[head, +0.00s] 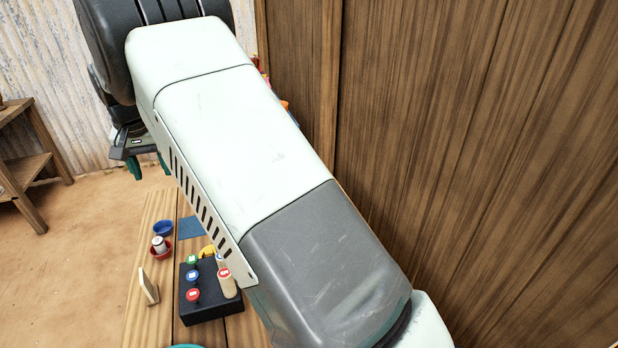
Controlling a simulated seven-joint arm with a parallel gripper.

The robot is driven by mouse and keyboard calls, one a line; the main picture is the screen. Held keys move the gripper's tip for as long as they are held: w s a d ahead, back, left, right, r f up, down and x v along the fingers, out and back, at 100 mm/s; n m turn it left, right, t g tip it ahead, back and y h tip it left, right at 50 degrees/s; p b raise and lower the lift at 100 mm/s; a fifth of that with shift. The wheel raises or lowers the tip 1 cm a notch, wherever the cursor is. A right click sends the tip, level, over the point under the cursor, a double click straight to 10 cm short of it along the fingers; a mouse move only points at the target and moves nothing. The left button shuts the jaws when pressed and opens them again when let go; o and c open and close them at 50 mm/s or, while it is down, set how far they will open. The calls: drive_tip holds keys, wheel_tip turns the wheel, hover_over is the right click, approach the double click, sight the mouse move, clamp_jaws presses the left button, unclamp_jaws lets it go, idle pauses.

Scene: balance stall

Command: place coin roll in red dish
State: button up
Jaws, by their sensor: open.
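The red dish (153,255) sits on the wooden table, just in front of a blue dish (163,231). A small whitish cylinder with a darker top, which looks like the coin roll (160,246), stands upright within the red dish's outline. It appears to rest in the dish, though its base is hidden. My gripper (149,166), with teal fingertips, is open and empty. In the picture it is above and beyond the dishes, apart from them. My arm crosses the view and hides the right part of the table.
A black block (207,308) with red, blue and green round-topped pieces stands right of the dishes. A pale cylinder with a red top (228,287) is beside them. A blue mat (192,227), a yellow object (207,251) and a tilted wooden piece (149,287) are nearby. A wooden wall (480,150) rises right.

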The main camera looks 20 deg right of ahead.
drive_tip(key=s+d+r+t, duration=0.2)
drive_tip(key=s+d+r, duration=1.35)
drive_tip(key=r, duration=0.25)
drive_tip(key=s+d, duration=0.4)
drive_tip(key=s, duration=0.7)
drive_tip(key=s+d+f+t, duration=0.1)
drive_tip(key=s+d, duration=0.4)
drive_tip(key=s, duration=0.6)
drive_tip(key=shift+s+f, duration=0.3)
drive_tip(key=shift+s, duration=0.05)
